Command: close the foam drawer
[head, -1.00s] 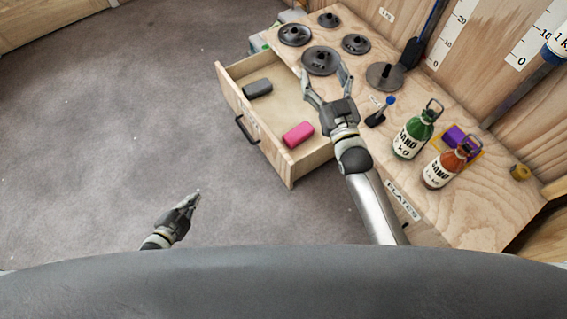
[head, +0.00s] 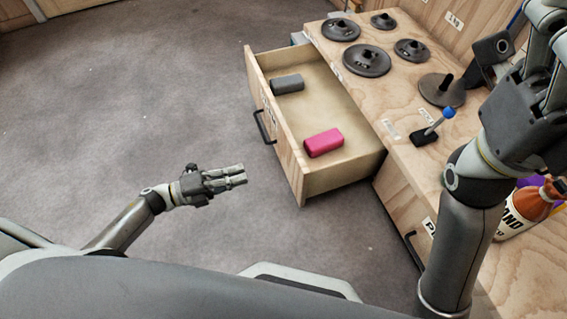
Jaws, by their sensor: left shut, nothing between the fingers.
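The foam drawer (head: 287,155) is pulled out to the left from the wooden bench, with a black handle (head: 263,127) on its front. Inside it lie a dark grey foam block (head: 287,84) and a pink foam block (head: 323,143). My left gripper (head: 244,176) is shut and empty. It appears just left of the drawer front's near end, apart from it in the picture. My right gripper is large at the right edge, over the bench, with its fingertips cut off by the frame.
Several dark weight plates (head: 367,61) lie on the bench top (head: 390,94). A blue-topped tool (head: 432,128) stands near them. An orange sand bottle (head: 531,207) is partly hidden behind my right arm. A second drawer handle (head: 412,251) is below. The carpet (head: 130,90) left of the drawer is clear.

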